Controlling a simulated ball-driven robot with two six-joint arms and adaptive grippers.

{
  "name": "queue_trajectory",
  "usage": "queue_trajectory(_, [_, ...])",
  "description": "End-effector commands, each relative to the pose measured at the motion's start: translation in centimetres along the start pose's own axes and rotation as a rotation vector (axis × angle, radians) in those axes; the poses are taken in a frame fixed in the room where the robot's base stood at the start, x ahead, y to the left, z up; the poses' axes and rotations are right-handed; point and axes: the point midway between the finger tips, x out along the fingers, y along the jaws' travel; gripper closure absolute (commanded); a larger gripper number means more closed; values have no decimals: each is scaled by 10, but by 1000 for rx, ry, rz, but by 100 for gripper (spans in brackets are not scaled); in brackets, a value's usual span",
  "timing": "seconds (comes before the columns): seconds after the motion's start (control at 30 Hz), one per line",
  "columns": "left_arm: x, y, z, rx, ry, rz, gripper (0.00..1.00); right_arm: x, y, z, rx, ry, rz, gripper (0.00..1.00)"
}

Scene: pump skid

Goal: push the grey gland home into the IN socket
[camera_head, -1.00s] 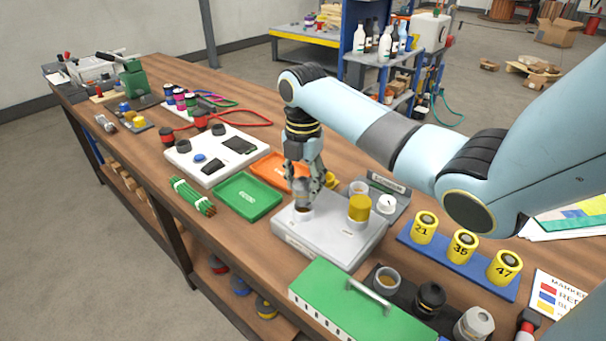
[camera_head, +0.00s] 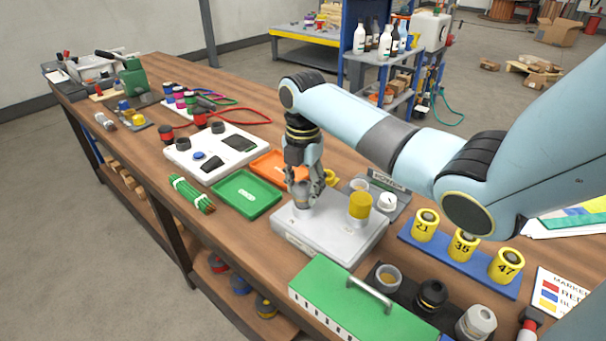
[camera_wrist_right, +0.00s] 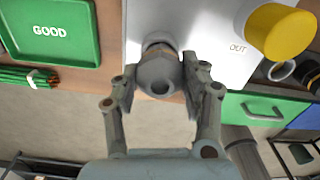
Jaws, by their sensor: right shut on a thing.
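The grey gland (camera_head: 304,200) stands upright at the socket on the near left of the light grey pump block (camera_head: 335,238). My right gripper (camera_head: 304,186) is shut on it from above. In the right wrist view the grey gland (camera_wrist_right: 159,75) sits between both fingers of the right gripper (camera_wrist_right: 160,88), with a brownish ring at its far end by the block. The socket's mouth is hidden by the gland, so how deep it sits cannot be told. A yellow gland (camera_head: 360,205) stands in the other socket, marked OUT in the wrist view. My left gripper is not in view.
A green tray (camera_head: 262,207) marked GOOD and an orange tray (camera_head: 268,163) lie left of the block. A green box with a handle (camera_head: 330,290) stands in front. A blue rack (camera_head: 481,274) with yellow numbered parts is to the right.

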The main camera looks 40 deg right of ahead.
Motion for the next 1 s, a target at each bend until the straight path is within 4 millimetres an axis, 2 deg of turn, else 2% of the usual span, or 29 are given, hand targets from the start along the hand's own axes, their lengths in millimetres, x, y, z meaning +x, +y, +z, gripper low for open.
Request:
queue_trajectory(0.77, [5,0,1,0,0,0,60,12,0,0,0,0,0,95])
queue_trajectory(0.8, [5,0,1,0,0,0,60,12,0,0,0,0,0,55])
queue_trajectory(1.0, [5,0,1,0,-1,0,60,12,0,0,0,0,0,29])
